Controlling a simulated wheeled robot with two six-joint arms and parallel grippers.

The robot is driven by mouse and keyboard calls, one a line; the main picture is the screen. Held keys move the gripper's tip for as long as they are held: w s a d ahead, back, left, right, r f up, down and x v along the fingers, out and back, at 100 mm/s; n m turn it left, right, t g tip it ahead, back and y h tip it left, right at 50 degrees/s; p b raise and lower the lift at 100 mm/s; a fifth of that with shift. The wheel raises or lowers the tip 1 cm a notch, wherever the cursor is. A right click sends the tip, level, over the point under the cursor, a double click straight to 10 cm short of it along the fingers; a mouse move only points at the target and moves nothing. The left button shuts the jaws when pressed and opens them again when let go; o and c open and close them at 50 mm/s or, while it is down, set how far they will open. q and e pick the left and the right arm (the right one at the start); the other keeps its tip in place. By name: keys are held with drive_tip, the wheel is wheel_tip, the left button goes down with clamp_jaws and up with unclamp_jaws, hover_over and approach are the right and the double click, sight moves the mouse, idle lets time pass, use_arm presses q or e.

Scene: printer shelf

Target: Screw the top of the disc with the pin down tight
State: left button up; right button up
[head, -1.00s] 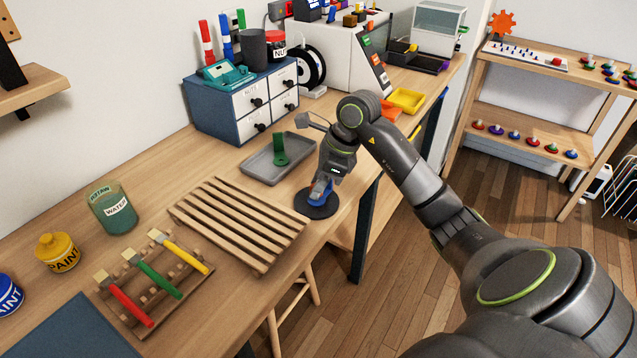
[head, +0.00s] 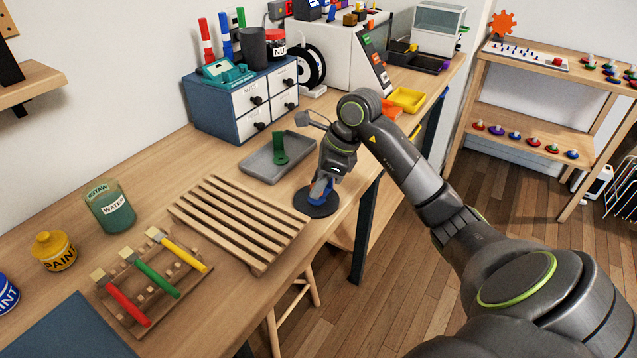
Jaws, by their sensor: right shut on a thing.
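A dark round disc (head: 317,207) lies flat on the wooden bench near its front edge. The pin cannot be made out at this size. My left gripper is not in view.
A grey tray (head: 258,166) with a green part (head: 279,148) lies just behind the disc. A slatted wooden rack (head: 222,232) stands to the left. Paint brushes on a holder (head: 190,282) and a water jar (head: 110,208) are farther left. The bench edge is close to the disc.

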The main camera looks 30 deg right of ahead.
drive_tip(key=o, duration=1)
wheel_tip(320, 180, up, 7)
drive_tip(key=p, duration=0.3)
idle(0.6)
